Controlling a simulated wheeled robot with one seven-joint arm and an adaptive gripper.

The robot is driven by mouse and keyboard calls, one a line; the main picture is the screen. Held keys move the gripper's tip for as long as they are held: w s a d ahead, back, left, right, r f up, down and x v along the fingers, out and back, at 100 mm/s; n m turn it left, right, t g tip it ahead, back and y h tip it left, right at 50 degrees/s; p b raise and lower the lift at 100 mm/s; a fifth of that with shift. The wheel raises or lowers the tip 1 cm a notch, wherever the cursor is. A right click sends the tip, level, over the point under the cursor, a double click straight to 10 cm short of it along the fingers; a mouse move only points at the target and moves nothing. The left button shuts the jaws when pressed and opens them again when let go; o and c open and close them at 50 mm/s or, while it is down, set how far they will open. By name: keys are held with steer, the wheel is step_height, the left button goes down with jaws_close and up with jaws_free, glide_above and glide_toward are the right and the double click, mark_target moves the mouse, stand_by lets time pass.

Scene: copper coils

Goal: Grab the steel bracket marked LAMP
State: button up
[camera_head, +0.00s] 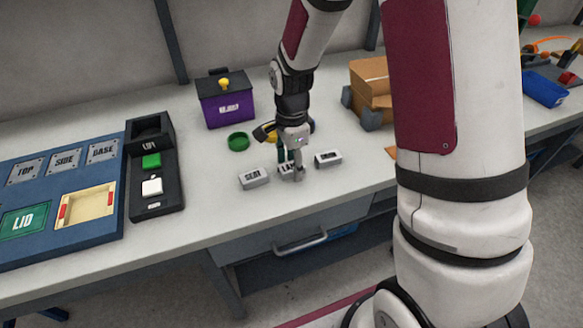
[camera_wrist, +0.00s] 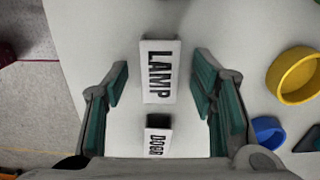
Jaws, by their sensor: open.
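The steel bracket marked LAMP (camera_wrist: 160,88) is a pale block with dark lettering, lying on the bench. In the wrist view it sits between and slightly beyond my gripper's (camera_wrist: 160,84) two teal-padded fingers. The fingers are open, with a gap on both sides of the bracket. In the head view my gripper (camera_head: 290,170) is right over the LAMP bracket (camera_head: 286,169) and hides part of it.
A bracket marked SEAT (camera_head: 254,178) lies to the left, and another bracket (camera_head: 328,158) to the right. A bracket seemingly marked DOOR (camera_wrist: 157,142) is close below LAMP in the wrist view.

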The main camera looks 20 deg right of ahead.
steer(key=shift+f, duration=0.2)
jaws_close()
steer(key=shift+r, duration=0.15)
